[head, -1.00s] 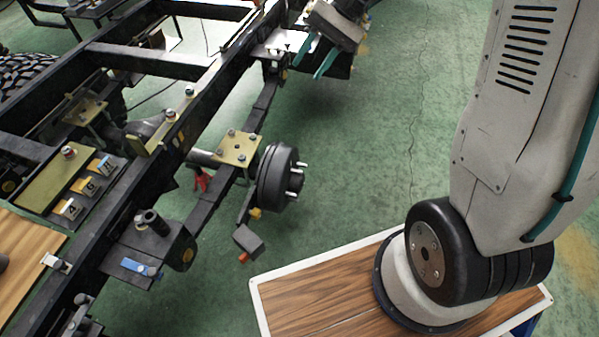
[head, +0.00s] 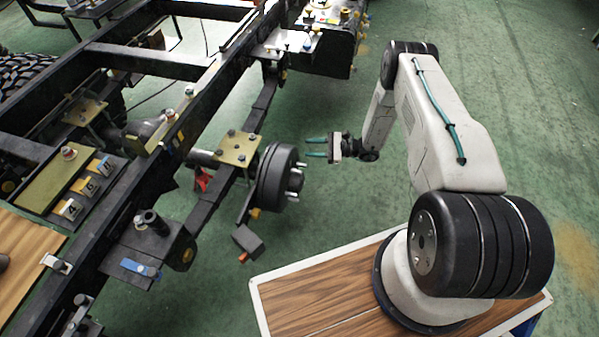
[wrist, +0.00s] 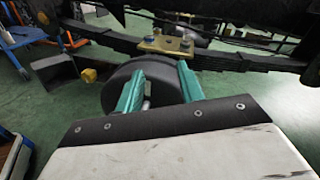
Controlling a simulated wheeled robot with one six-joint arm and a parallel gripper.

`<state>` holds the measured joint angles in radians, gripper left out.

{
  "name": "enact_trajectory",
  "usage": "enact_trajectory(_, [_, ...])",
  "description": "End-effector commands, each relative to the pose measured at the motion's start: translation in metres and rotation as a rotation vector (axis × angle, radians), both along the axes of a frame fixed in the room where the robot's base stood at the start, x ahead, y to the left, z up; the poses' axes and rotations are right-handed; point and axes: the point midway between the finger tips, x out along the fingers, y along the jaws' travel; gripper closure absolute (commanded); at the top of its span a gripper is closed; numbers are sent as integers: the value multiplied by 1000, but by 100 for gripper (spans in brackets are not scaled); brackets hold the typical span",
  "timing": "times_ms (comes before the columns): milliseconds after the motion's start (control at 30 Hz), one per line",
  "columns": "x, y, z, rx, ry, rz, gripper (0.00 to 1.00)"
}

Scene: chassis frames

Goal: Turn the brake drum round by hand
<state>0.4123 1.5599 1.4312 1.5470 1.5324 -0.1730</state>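The brake drum (head: 272,178) is a dark round drum with bright studs on its outer face, on the end of the axle beside the chassis frame. In the wrist view the drum (wrist: 113,92) lies straight ahead, partly hidden behind the fingers. My gripper (head: 316,147) has two teal fingers pointing left toward the drum, to the right of it in the head view and apart from it. In the wrist view my gripper (wrist: 160,85) shows its fingers spread with a gap between them; a stud shows in that gap. Nothing is held.
A yellow plate (head: 237,147) with bolts sits on the leaf spring next to the drum. A dark block (head: 247,240) hangs below it. The black chassis rail (head: 190,120) runs diagonally at left. Green floor (head: 330,215) is clear right of the drum.

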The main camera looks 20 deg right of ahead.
Motion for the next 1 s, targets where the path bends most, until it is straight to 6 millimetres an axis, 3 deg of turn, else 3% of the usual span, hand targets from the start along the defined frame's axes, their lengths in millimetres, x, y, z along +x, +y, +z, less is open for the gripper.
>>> enact_trajectory(33, [-11, -2, -30, 25, 26, -47, 62])
enact_trajectory(100, [-22, -4, -60, 51, 47, -106, 62])
enact_trajectory(200, [-36, -6, -92, 76, 70, -172, 62])
enact_trajectory(300, [-45, -7, -112, 91, 83, -213, 62])
enact_trajectory(467, [-47, -2, -123, 99, 90, -236, 62])
enact_trajectory(800, [-18, 40, -123, 98, 90, -233, 62])
enact_trajectory(1000, [-7, 55, -123, 99, 91, -235, 62])
